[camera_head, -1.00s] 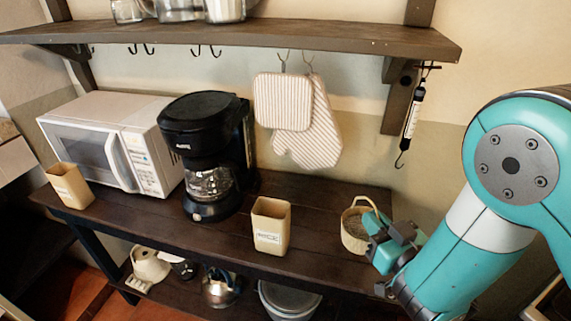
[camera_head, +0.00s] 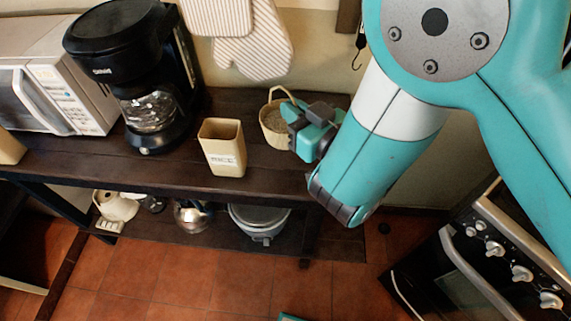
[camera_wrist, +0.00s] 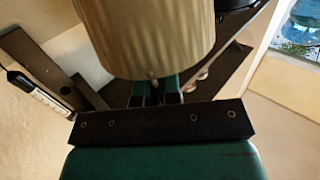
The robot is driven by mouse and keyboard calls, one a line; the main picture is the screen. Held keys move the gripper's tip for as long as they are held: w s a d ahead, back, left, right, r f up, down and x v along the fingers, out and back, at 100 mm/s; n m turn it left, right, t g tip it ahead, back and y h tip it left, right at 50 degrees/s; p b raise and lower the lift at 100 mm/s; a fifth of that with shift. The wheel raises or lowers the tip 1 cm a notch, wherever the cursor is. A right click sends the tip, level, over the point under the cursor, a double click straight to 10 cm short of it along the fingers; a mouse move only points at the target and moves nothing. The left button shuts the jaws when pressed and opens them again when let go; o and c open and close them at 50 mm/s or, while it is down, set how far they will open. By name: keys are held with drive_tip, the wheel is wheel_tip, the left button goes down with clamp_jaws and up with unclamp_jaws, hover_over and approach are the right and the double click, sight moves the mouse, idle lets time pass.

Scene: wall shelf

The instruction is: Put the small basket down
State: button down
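The small basket (camera_head: 273,122) is pale and woven, with a thin looped handle. In the head view it is at the right end of the dark wooden table (camera_head: 180,165), towards the wall. My gripper (camera_head: 300,128) is at the basket's right side, its fingers close together on it. In the wrist view the ribbed wall of the basket (camera_wrist: 150,35) fills the top middle, right at my gripper's fingers (camera_wrist: 155,92). The exact grip is partly hidden, and I cannot tell whether the basket's bottom touches the table.
A beige square canister (camera_head: 222,148) stands left of the basket. A black coffee maker (camera_head: 130,60) and a white microwave (camera_head: 60,75) are further left. Striped mitts (camera_head: 255,45) hang on the wall. An oven (camera_head: 480,250) stands at the lower right.

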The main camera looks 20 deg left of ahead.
wheel_tip(320, 180, down, 9)
drive_tip(key=b, duration=0.5)
drive_tip(key=shift+f, duration=0.15)
drive_tip(key=shift+f+b, duration=1.35)
drive_tip(key=shift+f, duration=1.35)
drive_tip(key=shift+f, duration=0.25)
drive_tip(key=c, duration=1.3)
unclamp_jaws()
drive_tip(key=shift+r, duration=0.1)
drive_tip(key=shift+r, duration=0.1)
